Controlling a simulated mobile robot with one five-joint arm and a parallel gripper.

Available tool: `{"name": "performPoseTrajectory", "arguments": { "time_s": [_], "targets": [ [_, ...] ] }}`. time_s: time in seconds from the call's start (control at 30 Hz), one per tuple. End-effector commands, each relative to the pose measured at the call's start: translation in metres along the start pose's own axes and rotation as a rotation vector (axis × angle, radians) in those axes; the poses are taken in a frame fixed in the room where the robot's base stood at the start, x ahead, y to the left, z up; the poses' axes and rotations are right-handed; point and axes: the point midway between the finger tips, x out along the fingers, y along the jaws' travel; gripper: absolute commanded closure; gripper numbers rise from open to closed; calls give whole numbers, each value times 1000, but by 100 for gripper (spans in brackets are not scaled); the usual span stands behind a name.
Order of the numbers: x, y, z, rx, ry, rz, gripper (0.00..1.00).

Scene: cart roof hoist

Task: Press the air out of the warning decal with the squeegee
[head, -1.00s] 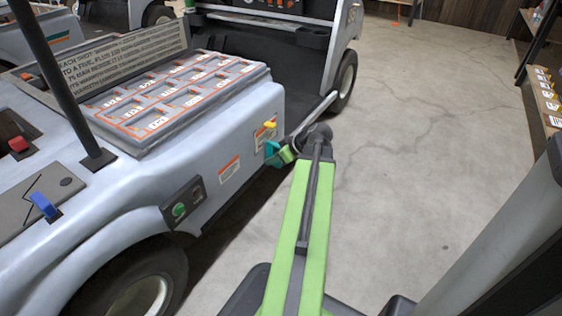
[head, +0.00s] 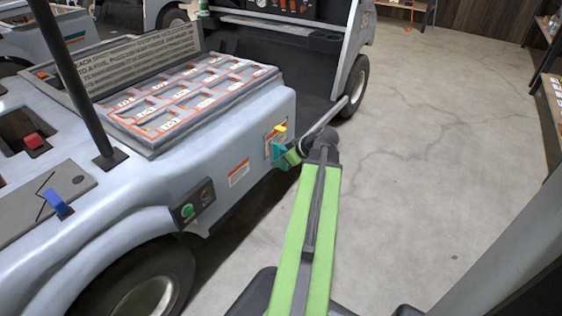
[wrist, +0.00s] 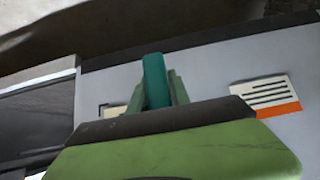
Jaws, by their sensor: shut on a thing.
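My gripper (head: 293,156) is shut on the teal squeegee (head: 279,152) beside the cart's grey side panel. In the wrist view the squeegee (wrist: 155,80) stands upright between the fingers. The warning decal (head: 268,142), white with an orange edge, is on the panel just behind the squeegee, partly hidden by it. In the wrist view only a small part of this decal (wrist: 111,110) shows beside the fingers. A small yellow piece (head: 280,129) shows over the decal's top. I cannot tell whether the squeegee touches the decal.
A second orange-edged label (head: 239,173) is on the panel to the left and shows in the wrist view (wrist: 268,94). A switch box with a green button (head: 188,211) is farther left, above a wheel (head: 140,285). The concrete floor (head: 430,140) to the right is clear.

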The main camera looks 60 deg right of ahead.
Motion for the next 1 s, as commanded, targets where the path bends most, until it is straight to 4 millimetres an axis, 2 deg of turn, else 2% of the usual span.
{"name": "performPoseTrajectory", "arguments": {
  "time_s": [0.63,1.0],
  "targets": [
    [8,1,-8,1,0,0,100],
    [7,24,-7,1,0,2,100]
  ]
}}
